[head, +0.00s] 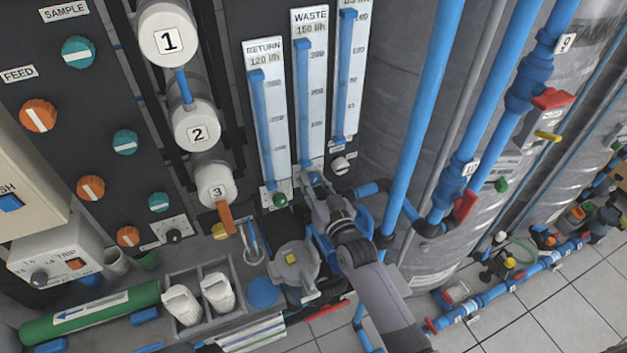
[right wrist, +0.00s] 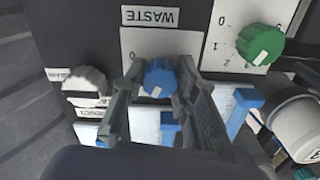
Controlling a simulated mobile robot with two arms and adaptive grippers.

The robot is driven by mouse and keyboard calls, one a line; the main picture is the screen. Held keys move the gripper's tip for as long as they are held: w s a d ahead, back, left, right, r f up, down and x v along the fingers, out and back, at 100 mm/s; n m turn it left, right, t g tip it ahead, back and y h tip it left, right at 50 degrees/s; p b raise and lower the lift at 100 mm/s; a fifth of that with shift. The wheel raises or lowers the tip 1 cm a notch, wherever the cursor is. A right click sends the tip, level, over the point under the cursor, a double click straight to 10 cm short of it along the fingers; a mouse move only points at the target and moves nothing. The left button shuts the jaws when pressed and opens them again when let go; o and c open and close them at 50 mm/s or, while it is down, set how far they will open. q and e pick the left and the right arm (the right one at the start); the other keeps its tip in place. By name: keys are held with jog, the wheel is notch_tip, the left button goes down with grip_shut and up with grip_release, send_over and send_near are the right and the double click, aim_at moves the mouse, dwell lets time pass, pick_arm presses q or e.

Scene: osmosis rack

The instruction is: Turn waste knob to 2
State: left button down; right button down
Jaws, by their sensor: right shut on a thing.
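The waste knob (right wrist: 159,78) is blue with a white pointer mark, on a pale plate under an upside-down WASTE label (right wrist: 150,16) in the right wrist view. My right gripper (right wrist: 158,88) has one finger on each side of it and is shut on it. The mark sits at the knob's lower edge in that view. A 0 shows on the plate; the other scale numbers are hidden by the fingers. In the head view my right gripper (head: 316,184) reaches up to the panel below the WASTE flow meter (head: 311,90) and covers the knob. My left gripper is not in view.
A green knob (right wrist: 261,44) and a white knob (right wrist: 84,86) flank the waste knob closely. In the head view, blue vertical pipes (head: 421,120) stand right of my right arm. A grey valve body (head: 294,268) and a bottle holder (head: 205,300) lie to its left.

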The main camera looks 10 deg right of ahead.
jog(key=shift+f, duration=0.15)
dwell(0.3)
jog(key=c, duration=1.2)
grip_release()
jog(key=shift+c, duration=0.2)
jog(key=s+d, duration=0.2)
jog(key=s, duration=1)
jog(key=shift+d, duration=0.15)
